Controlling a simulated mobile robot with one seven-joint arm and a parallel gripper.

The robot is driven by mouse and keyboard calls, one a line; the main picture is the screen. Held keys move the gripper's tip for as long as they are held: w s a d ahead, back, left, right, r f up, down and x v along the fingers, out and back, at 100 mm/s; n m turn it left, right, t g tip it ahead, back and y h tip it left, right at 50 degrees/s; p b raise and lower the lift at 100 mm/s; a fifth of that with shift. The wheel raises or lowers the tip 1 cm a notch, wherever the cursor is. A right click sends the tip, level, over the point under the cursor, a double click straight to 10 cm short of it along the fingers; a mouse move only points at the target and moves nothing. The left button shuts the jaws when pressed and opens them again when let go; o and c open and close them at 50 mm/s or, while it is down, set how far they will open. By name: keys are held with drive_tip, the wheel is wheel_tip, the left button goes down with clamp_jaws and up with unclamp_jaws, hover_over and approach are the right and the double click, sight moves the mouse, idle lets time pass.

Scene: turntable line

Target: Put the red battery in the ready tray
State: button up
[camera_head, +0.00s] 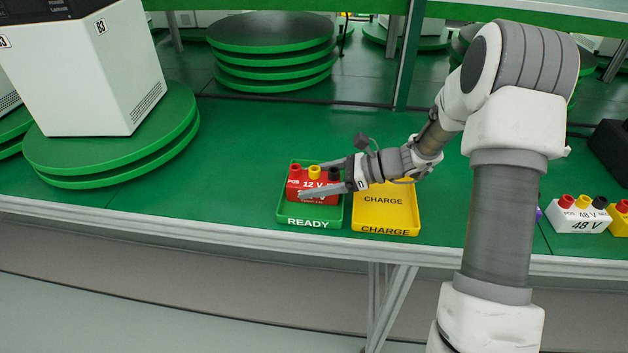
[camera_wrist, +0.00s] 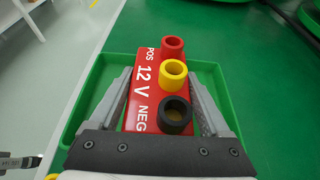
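The red battery (camera_head: 296,186) is marked 12 V and has red, yellow and black terminals on top. It is upright inside the green ready tray (camera_head: 309,223), within its rim. In the wrist view the battery (camera_wrist: 146,92) lies between my two fingers, with the green tray (camera_wrist: 91,78) around it. My gripper (camera_head: 322,178) reaches in from the right, one finger along each side of the battery. The fingers appear to press on its sides. Whether its underside rests on the tray floor is hidden.
A yellow charge tray (camera_head: 399,216) stands empty just right of the ready tray. A white 48 V battery (camera_head: 577,216) is farther right on the green bench. A white box (camera_head: 95,75) on a green turntable (camera_head: 165,150) stands at left. The bench between is clear.

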drive_tip(key=shift+o, duration=1.2)
